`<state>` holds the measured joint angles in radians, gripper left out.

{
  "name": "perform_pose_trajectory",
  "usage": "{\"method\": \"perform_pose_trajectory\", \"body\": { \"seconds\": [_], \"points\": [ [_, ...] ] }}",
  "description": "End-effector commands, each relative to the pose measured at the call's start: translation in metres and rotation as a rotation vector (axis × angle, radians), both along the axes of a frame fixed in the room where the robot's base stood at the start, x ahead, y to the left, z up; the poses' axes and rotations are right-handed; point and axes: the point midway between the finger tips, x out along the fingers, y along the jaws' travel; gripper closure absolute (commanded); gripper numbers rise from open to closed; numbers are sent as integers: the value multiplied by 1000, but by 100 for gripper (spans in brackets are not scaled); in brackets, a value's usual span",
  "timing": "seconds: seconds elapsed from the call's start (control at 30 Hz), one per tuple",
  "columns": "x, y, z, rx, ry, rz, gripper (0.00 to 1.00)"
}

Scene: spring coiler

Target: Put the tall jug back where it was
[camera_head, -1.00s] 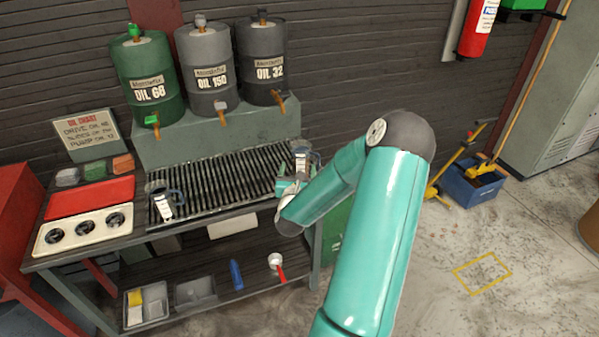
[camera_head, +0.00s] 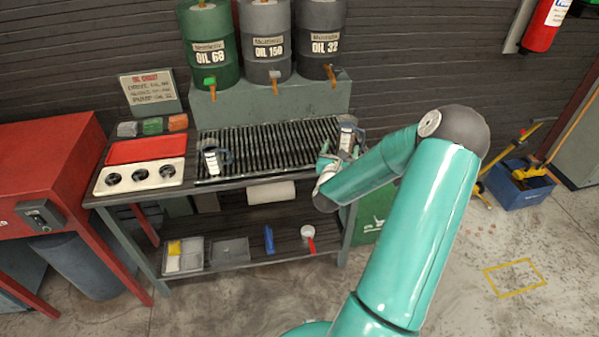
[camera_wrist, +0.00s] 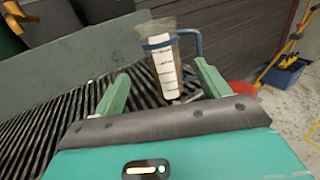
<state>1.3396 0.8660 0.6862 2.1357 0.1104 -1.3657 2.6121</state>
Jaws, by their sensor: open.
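A clear tall jug (camera_head: 347,139) with a white scale strip stands upright at the right end of the slatted drain grate (camera_head: 275,147). In the wrist view the jug (camera_wrist: 164,70) shows a blue band and a blue handle on its right side. My gripper (camera_wrist: 161,72) is open, with the jug ahead of and between its green fingers; I see no finger touching it. In the head view my gripper (camera_head: 327,166) is beside the jug, partly hidden by my arm. A second, shorter-looking jug (camera_head: 211,159) with a dark handle stands at the grate's left end.
Oil drums (camera_head: 265,40) stand on a raised ledge behind the grate. A red tray (camera_head: 146,150) and a cream panel (camera_head: 140,177) are at the bench's left. A lower shelf (camera_head: 235,229) holds bins and a scoop. Open floor lies to the right.

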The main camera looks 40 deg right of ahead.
Motion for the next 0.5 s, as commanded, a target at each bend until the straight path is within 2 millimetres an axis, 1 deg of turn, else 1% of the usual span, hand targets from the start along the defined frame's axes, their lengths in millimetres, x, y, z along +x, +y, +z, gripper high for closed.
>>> {"method": "perform_pose_trajectory", "body": {
  "seconds": [0.07,0.13,0.17,0.23,0.27,0.3,0.37,0.4,0.47,0.5],
  "points": [
    [2,1,1,-4,8,6,25],
    [9,7,4,-21,47,34,25],
    [14,12,7,-36,77,54,25],
    [31,29,15,-87,182,126,25],
    [38,39,19,-117,240,164,25],
    [49,54,25,-165,328,221,25],
    [65,79,35,-253,472,314,25],
    [73,97,41,-317,568,376,25],
    [83,123,51,-418,707,464,25],
    [87,142,57,-488,795,522,25]
  ]
}}
